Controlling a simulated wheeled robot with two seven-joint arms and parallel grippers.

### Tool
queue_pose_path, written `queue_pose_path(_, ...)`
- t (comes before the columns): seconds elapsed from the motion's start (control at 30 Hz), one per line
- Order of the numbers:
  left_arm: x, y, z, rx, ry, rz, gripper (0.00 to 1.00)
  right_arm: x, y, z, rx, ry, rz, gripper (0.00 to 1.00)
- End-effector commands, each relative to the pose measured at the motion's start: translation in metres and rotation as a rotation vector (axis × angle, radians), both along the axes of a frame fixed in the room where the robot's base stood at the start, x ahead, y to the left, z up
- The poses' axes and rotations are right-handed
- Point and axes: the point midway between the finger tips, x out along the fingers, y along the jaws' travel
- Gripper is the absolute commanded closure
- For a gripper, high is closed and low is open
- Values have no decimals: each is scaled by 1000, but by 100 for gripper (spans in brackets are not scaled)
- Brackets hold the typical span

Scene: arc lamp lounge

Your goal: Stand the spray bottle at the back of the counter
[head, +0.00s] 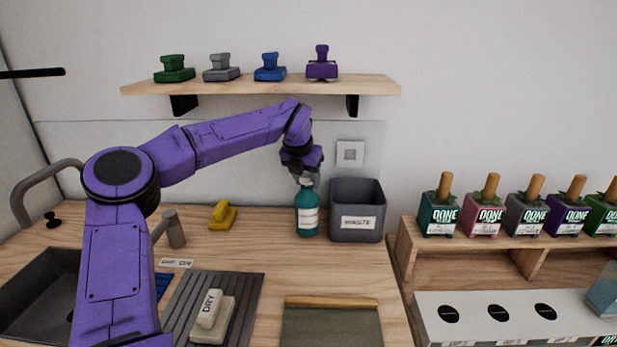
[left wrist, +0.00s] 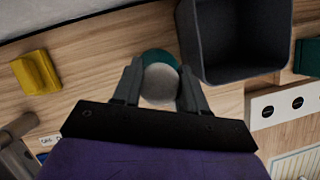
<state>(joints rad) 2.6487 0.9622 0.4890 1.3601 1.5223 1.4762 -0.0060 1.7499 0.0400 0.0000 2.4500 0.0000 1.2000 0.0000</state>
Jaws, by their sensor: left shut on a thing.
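The teal spray bottle (head: 307,214) with a white label stands upright at the back of the wooden counter (head: 270,264), just left of the grey waste bin. My left gripper (head: 304,174) reaches down from above and is shut on the bottle's top. In the left wrist view the bottle's pale round top (left wrist: 160,83) sits between the two fingers, with teal showing behind it. The bottle's base appears to be on or very near the counter; contact is hard to tell. My right gripper is not in view.
The waste bin (head: 357,212) stands close beside the bottle on the right. A yellow stamp-like block (head: 222,215) and a grey cylinder (head: 174,229) are to the left. A drying rack (head: 178,309) lies in front. A shelf (head: 262,87) with stamps hangs above.

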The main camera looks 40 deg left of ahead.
Motion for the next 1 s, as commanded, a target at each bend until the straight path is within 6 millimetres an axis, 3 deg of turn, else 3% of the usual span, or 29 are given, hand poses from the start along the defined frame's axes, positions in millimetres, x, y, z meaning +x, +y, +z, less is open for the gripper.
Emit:
queue_pose_path(0.13,9,3,-8,0,-1,0,100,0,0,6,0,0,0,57)
queue_pose_path(0.5,10,3,-14,0,-2,0,100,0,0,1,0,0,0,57)
queue_pose_path(0.53,9,3,-14,-1,0,0,48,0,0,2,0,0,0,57)
queue_pose_path(0.6,9,3,-14,-1,0,0,32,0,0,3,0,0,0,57)
queue_pose_path(0.93,9,3,-8,0,-1,0,32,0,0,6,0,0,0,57)
queue_pose_path(1.0,6,2,-3,-1,-4,0,32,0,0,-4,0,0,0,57)
